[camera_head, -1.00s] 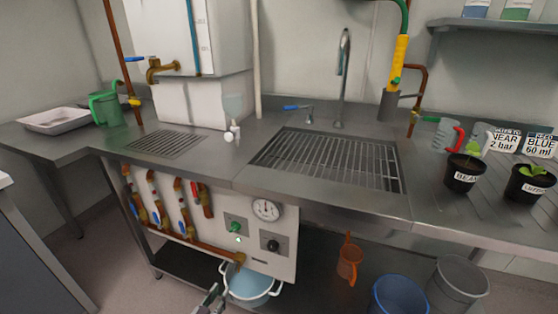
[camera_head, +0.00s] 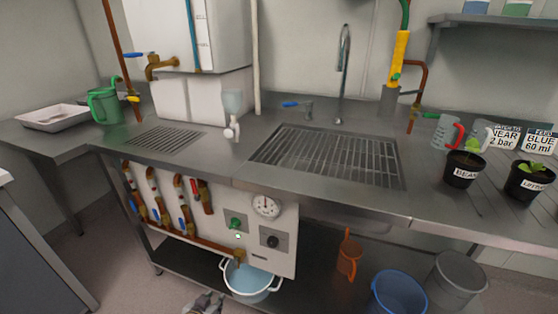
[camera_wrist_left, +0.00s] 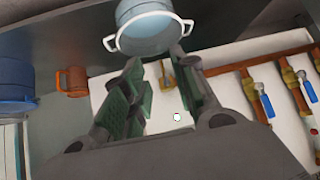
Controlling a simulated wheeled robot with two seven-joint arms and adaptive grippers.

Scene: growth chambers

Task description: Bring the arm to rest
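My left gripper (camera_head: 205,303) shows at the bottom edge of the head view, low in front of the bench and left of the white basin (camera_head: 250,283). In the left wrist view the two fingers of the left gripper (camera_wrist_left: 157,62) stand apart with nothing between them. The white basin (camera_wrist_left: 150,30) shows beyond the fingertips there, clear of them. Most of the left arm is out of the head view. My right gripper is in neither view.
The control panel (camera_head: 200,243) with valves, pipes and a gauge (camera_head: 266,205) is under the bench. An orange jug (camera_head: 348,258), a blue bucket (camera_head: 397,295) and a grey bucket (camera_head: 458,280) stand lower right. Potted plants (camera_head: 464,170) are on the bench at right.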

